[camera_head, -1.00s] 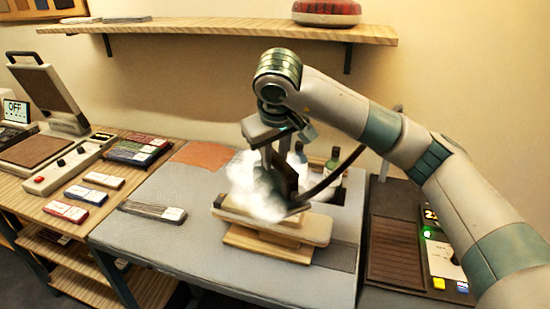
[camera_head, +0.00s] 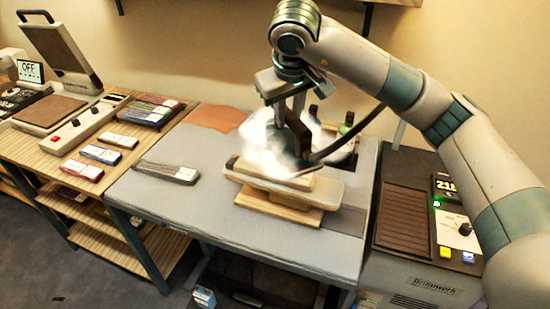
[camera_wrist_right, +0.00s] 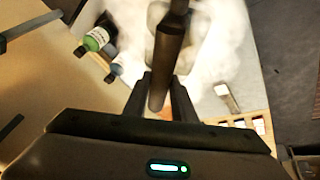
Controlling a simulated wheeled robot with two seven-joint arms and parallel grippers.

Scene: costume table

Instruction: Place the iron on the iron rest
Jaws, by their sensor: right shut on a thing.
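My right gripper (camera_head: 287,112) is shut on the dark handle of the iron (camera_head: 299,140). The iron is over the padded pressing board (camera_head: 262,182), with white steam around it that hides much of its lower part. I cannot tell whether its sole touches the board. In the right wrist view the iron's dark handle (camera_wrist_right: 168,55) runs up between the fingers (camera_wrist_right: 160,98). A brown ribbed plate (camera_head: 405,225), which looks like the iron rest, lies bare on the grey unit at the right. My left gripper is not in view.
Small bottles (camera_head: 346,126) stand behind the iron, and a dark cable leads from it to the right. A dark strip with a label (camera_head: 166,172) lies left on the grey table (camera_head: 190,215). A press (camera_head: 60,110) and several labelled packets are farther left. The grey unit has a lit display (camera_head: 450,187).

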